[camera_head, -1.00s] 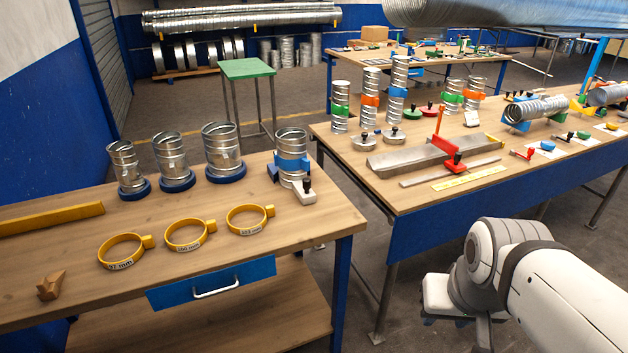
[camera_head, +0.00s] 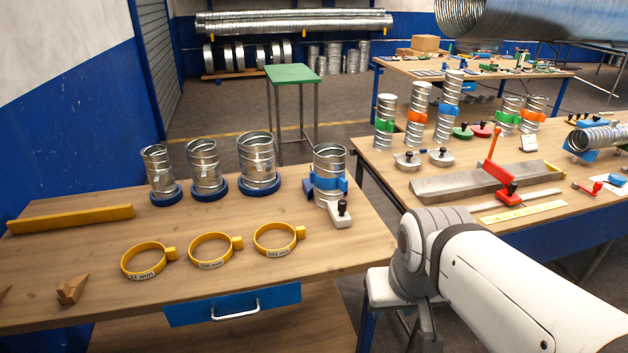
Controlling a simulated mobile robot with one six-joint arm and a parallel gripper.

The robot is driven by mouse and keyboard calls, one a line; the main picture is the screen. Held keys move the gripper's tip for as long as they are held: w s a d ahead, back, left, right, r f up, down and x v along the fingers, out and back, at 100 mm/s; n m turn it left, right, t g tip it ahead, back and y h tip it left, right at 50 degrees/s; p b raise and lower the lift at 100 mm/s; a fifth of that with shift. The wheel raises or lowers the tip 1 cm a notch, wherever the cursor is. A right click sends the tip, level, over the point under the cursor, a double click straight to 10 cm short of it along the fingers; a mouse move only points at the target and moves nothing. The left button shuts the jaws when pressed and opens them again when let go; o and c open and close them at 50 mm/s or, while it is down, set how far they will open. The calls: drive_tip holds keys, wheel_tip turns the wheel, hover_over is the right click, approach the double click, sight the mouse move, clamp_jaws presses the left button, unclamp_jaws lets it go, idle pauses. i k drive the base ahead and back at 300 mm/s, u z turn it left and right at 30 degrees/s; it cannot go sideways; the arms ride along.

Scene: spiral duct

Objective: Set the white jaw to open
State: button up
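A white jaw-like block with a black knob (camera_head: 340,215) sits at the right end of the near workbench. It is at the front of a ribbed metal duct (camera_head: 329,165) with a blue band around it. A blue block shows at the duct's left side. I cannot tell from this distance whether the jaw is open or shut. My white and grey arm (camera_head: 500,275) is at the lower right, in front of the gap between the benches and to the right of the white jaw. I cannot make out my gripper's fingers.
Ducts on blue bases (camera_head: 206,166) and yellow rings (camera_head: 209,249) stand or lie on the near bench, with a yellow bar (camera_head: 72,217) and wooden pieces (camera_head: 72,287). The right bench (camera_head: 385,175) carries banded ducts and a metal trough (camera_head: 470,184). A green-topped stool (camera_head: 291,74) stands behind.

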sight(336, 209)
drive_tip(key=u, duration=0.1)
drive_tip(key=i, duration=0.95)
drive_tip(key=z, duration=0.45)
